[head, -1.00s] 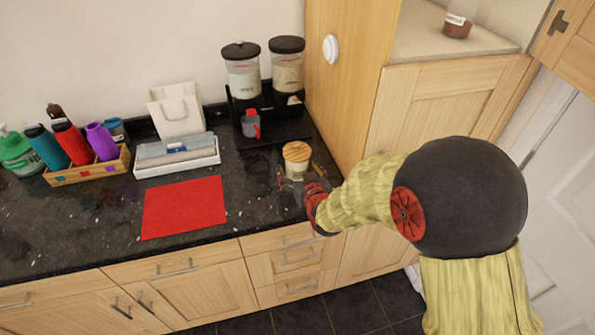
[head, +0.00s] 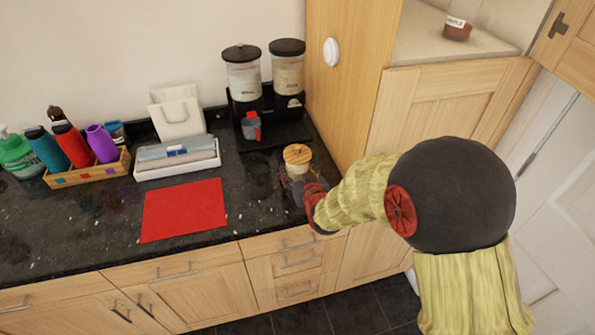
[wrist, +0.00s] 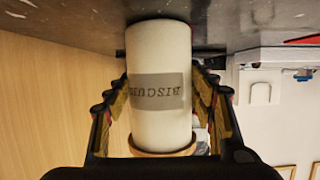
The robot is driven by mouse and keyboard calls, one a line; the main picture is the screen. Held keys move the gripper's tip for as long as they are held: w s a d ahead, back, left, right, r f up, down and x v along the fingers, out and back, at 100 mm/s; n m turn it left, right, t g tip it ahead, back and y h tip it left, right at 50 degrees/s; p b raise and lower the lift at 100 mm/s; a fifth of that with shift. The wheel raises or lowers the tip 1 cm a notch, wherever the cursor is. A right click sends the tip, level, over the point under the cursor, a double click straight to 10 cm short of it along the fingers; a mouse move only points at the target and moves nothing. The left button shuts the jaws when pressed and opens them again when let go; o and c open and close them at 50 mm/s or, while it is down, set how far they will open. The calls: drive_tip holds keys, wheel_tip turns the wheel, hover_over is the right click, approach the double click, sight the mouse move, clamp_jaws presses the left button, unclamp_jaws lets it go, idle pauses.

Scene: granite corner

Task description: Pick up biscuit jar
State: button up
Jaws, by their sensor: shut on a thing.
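The biscuit jar (head: 297,167) is a pale cylinder with a round wooden lid, upright at the right end of the dark counter, near the tall wooden cabinet side. In the wrist view the jar (wrist: 158,60) appears upside down, with a grey label of which "BISCU" reads and the lid rim at the bottom. My gripper (wrist: 160,85) is shut on the jar, one finger on each side of its body. In the head view my gripper (head: 298,178) comes from the front right. I cannot tell whether the jar's base touches the counter.
Behind stands a black rack (head: 265,106) with two black-lidded canisters and a grey-red measuring cup (head: 251,127). A red mat (head: 184,209), a white tray (head: 178,165) and a wooden bottle box (head: 88,172) lie left. The cabinet side (head: 340,95) is close on the right.

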drive_tip(key=c, duration=0.7)
drive_tip(key=shift+r, duration=0.1)
drive_tip(key=shift+c, duration=0.4)
drive_tip(key=shift+r, duration=0.1)
drive_tip(key=shift+w+r, duration=0.1)
drive_tip(key=shift+r, duration=0.15)
drive_tip(key=r+p, duration=0.1)
drive_tip(key=r, duration=0.2)
drive_tip(key=shift+s+r, duration=0.1)
drive_tip(key=shift+s, duration=0.1)
drive_tip(key=s+r, duration=0.1)
drive_tip(key=r, duration=0.1)
drive_tip(key=s+d+r+p, duration=0.1)
drive_tip(key=s+r, duration=0.1)
drive_tip(key=s+r+p, duration=0.1)
drive_tip(key=shift+s+d+r, duration=0.2)
drive_tip(key=shift+s+r, duration=0.05)
drive_tip(key=shift+r, duration=0.15)
drive_tip(key=p, duration=0.2)
approach(298, 151)
drive_tip(key=v, duration=0.3)
drive_tip(key=shift+s+d+f, duration=0.15)
drive_tip(key=shift+s+d, duration=0.1)
